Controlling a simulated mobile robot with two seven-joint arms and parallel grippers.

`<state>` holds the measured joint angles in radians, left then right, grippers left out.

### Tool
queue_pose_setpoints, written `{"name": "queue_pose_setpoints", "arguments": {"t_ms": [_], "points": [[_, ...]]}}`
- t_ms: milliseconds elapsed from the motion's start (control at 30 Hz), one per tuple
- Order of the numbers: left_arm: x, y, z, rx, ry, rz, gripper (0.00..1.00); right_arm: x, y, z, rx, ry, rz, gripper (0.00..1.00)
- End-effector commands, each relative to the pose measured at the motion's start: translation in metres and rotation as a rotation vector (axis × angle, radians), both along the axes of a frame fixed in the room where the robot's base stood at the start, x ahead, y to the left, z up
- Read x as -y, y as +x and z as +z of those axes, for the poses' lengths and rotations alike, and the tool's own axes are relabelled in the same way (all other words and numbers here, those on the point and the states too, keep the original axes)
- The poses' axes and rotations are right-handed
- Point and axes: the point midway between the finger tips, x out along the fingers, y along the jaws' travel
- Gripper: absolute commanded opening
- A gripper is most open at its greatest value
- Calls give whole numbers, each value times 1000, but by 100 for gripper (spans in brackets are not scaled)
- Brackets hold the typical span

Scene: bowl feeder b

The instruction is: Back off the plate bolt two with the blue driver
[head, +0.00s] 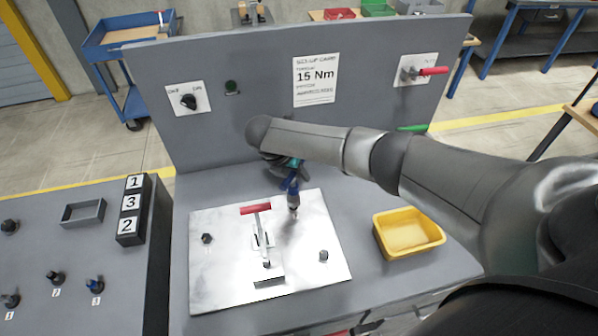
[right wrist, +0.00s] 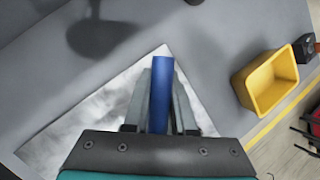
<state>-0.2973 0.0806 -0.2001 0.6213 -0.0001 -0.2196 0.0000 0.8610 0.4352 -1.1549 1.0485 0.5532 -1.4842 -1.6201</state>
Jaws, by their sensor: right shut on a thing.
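My right gripper (head: 291,174) is shut on the blue driver (head: 293,188), which points down over the metal plate (head: 215,275). The driver's tip is near the plate's back part; a bolt under it cannot be made out. In the right wrist view the driver's blue handle (right wrist: 160,95) stands between the fingers, with the plate (right wrist: 65,145) beyond. A dark bolt (head: 207,238) is at the plate's left and another (head: 323,256) at its right. A toggle clamp with a red handle (head: 256,209) stands mid-plate. My left gripper is not in view.
A yellow bin (head: 408,234) stands right of the plate. A black block marked 1, 3, 2 (head: 131,210), a grey tray (head: 83,212) and several knob-like parts are on the left bench. An upright panel with a 15 Nm card (head: 316,80) and red lever (head: 432,71) rises behind.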

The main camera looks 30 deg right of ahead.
Motion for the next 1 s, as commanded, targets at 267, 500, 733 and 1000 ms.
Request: {"name": "queue_pose_setpoints", "arguments": {"t_ms": [267,500,733,1000], "points": [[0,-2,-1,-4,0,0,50,0,1,0,2,1,0,0],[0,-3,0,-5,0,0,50,0,1,0,2,1,0,0],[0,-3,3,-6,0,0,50,-1,1,1,2,1,0,0],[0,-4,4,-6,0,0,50,-1,1,0,4,0,1,0]]}}
